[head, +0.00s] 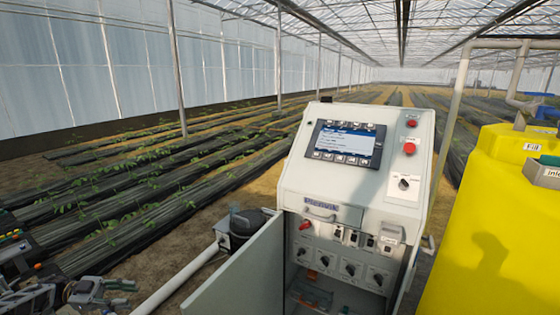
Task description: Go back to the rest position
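My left gripper (122,293) is low at the left edge of the head view. Its two grey fingers point right and look apart, with nothing seen between them. It is well left of the control cabinet (328,182) and touches nothing that I can see. My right gripper is out of view. The cabinet is pale grey, with a lit screen (346,142), a red button (409,148) and a rotary switch (403,184). Its lower door (240,279) stands open to the left, showing a row of dark knobs.
A yellow tank (492,240) stands close on the right, with a labelled box (543,172) at its top. A white pipe (178,279) and a dark-topped pump-like unit (246,226) lie left of the cabinet. Plant rows (150,190) stretch behind.

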